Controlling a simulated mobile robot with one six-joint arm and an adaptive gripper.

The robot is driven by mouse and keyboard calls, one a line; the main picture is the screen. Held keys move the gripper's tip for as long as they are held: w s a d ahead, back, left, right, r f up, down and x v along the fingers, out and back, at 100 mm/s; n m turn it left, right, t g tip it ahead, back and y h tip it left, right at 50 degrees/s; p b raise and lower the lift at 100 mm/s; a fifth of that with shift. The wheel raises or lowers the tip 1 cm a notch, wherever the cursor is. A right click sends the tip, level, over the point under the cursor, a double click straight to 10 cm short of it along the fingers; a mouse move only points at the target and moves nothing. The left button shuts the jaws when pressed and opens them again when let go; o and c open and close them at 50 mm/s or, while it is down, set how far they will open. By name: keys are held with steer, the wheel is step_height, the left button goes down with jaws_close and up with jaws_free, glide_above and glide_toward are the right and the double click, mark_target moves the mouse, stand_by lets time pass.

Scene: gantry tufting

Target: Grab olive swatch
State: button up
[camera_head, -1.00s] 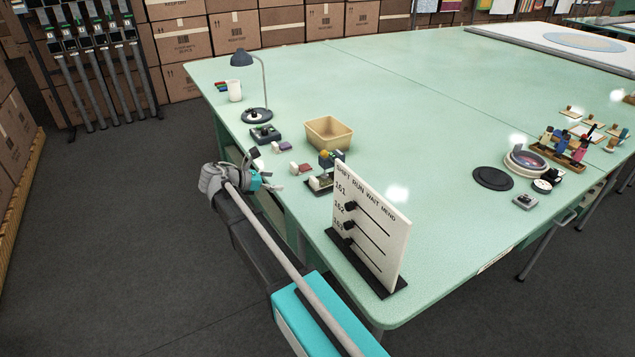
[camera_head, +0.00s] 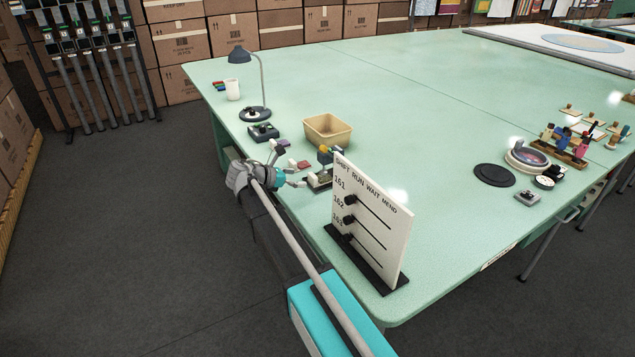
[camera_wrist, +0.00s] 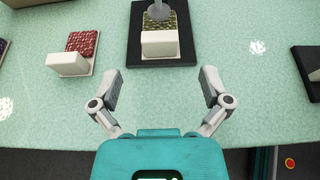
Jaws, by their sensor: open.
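The olive swatch (camera_wrist: 178,22) is a patterned olive-green piece on a black base (camera_wrist: 133,40), with a white block (camera_wrist: 160,44) at its near end. A grey post-like part (camera_wrist: 160,8) stands over its far end and hides some of it. My gripper (camera_wrist: 162,85) is open and empty, its two fingers spread left and right, just short of the white block and roughly in line with it. In the head view my gripper (camera_head: 291,163) is at the table's left edge, beside the small dark stand (camera_head: 319,180) with a yellow knob above it.
A red swatch (camera_wrist: 82,42) with its own white block lies left of the olive one. A dark object (camera_wrist: 308,70) lies at right. The white lettered board (camera_head: 375,225) stands close by. A tan bin (camera_head: 328,131) and lamp (camera_head: 256,80) are beyond; mid-table is clear.

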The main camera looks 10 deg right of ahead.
mark_target(311, 178)
stand_by(0.3)
steer(key=shift+b+x, duration=0.9)
steer(key=shift+x, duration=1.7)
steer(key=shift+r, duration=0.1)
steer(key=c, duration=1)
